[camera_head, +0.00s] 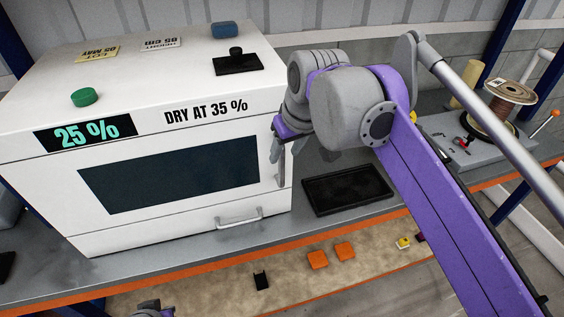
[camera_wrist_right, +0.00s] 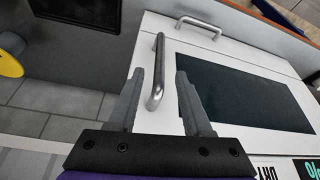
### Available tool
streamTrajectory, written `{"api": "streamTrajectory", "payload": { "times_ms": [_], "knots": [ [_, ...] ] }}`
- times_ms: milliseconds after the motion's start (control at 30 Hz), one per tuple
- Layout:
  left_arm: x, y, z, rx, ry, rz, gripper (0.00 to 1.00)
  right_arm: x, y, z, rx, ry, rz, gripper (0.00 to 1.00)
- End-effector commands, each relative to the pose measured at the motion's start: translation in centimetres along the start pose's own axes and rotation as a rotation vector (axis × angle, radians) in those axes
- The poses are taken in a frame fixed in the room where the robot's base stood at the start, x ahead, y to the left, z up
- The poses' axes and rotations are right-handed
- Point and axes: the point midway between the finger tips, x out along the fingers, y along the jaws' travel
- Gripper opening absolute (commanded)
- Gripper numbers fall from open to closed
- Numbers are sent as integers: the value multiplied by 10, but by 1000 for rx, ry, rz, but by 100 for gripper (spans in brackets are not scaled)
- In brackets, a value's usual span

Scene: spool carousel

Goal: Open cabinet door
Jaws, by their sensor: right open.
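The white cabinet (camera_head: 60,195) stands on the bench at left, with a dark-windowed door (camera_head: 170,180) that looks shut. The door's vertical bar handle (camera_head: 281,166) is at its right edge; the handle also shows in the right wrist view (camera_wrist_right: 157,80). My right gripper (camera_head: 286,148) is open at the handle's upper part. In the right wrist view, the handle appears between my spread right fingers (camera_wrist_right: 160,77), with visible gaps; I cannot tell how deep it sits. Only the tip of my left gripper (camera_head: 153,308) shows at the bottom edge.
A lower horizontal handle (camera_head: 239,219) is below the door. A black tray (camera_head: 346,190) lies right of the cabinet. A spool (camera_head: 508,92) stands at far right. Orange blocks (camera_head: 318,259) lie below the bench edge.

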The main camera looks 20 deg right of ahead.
Motion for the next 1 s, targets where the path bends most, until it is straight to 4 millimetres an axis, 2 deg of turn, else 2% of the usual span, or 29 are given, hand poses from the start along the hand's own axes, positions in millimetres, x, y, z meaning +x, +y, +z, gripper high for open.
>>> {"api": "streamTrajectory", "payload": {
  "times_ms": [100, 300, 467, 700, 767, 900, 1000],
  "knots": [
    [2, 0, 2, -1, -2, 0, 0, 24, 0, 0, 0, 0, 0, 50],
    [2, 0, 3, -1, -3, 0, 0, 50, 0, 0, 0, 0, 0, 50],
    [3, 0, 3, -1, -3, 0, 0, 57, 0, 0, 0, 0, 0, 50],
    [3, 0, 3, -1, -3, 1, 0, 58, 0, 0, 0, 0, 0, 50],
    [3, 0, 3, -1, -3, 1, 0, 58, 0, 0, 0, 0, 0, 41],
    [3, 0, 3, -1, -3, 1, 0, 58, 0, 0, 0, 0, 0, 15],
    [3, 0, 3, -1, -3, 1, 0, 58, 0, 0, 0, 0, 0, 0]
  ]
}}
